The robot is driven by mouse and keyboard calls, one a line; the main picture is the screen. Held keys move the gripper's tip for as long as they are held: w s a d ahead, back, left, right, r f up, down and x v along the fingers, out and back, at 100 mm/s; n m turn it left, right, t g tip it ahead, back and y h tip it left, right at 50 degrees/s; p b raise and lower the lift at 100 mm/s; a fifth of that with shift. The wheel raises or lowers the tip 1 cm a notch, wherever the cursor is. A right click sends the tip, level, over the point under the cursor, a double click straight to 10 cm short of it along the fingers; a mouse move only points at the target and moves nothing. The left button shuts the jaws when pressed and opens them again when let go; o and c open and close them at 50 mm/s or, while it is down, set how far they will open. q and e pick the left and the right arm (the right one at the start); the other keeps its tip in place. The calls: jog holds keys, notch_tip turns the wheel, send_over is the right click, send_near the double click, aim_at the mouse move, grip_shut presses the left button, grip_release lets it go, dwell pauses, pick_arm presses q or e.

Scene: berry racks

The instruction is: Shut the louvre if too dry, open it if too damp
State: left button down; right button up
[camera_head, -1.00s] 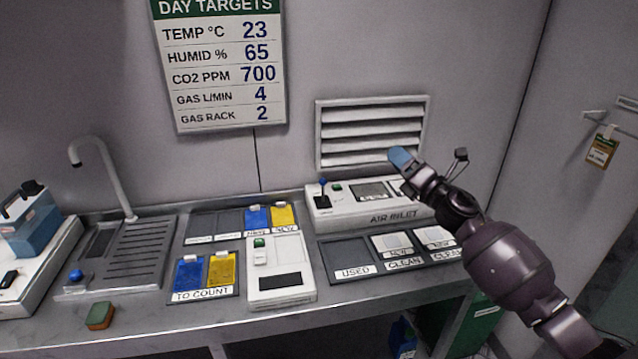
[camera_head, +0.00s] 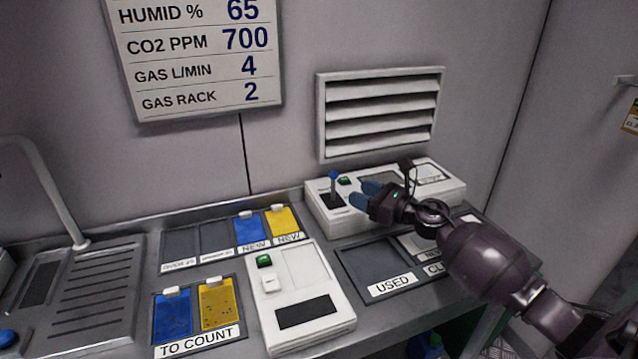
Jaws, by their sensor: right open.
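The louvre (camera_head: 380,112) is a white slatted frame on the wall, with dark gaps between its slats. Below it on the counter sits the white air inlet unit (camera_head: 447,186). The unit has a lever with a blue knob (camera_head: 334,175), a green button (camera_head: 345,181) and a small screen (camera_head: 378,179), partly hidden by my gripper; I cannot read it. My right gripper (camera_head: 365,196) is open and empty, its blue fingertips just right of the lever, apart from it as far as I can tell. The targets sign (camera_head: 200,55) reads HUMID % 65. My left gripper is not in view.
A white device (camera_head: 300,290) with a green button stands in front. Blue and yellow cards lie in the NEW tray (camera_head: 222,242) and the TO COUNT tray (camera_head: 189,312). The USED tray (camera_head: 370,262) looks empty. A sink with drainer (camera_head: 90,290) is at left.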

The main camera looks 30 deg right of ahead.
aim_at(333, 186)
jog(key=x, duration=1)
jog(key=shift+w+a+r, duration=0.1)
jog(key=shift+w, duration=0.1)
grip_shut()
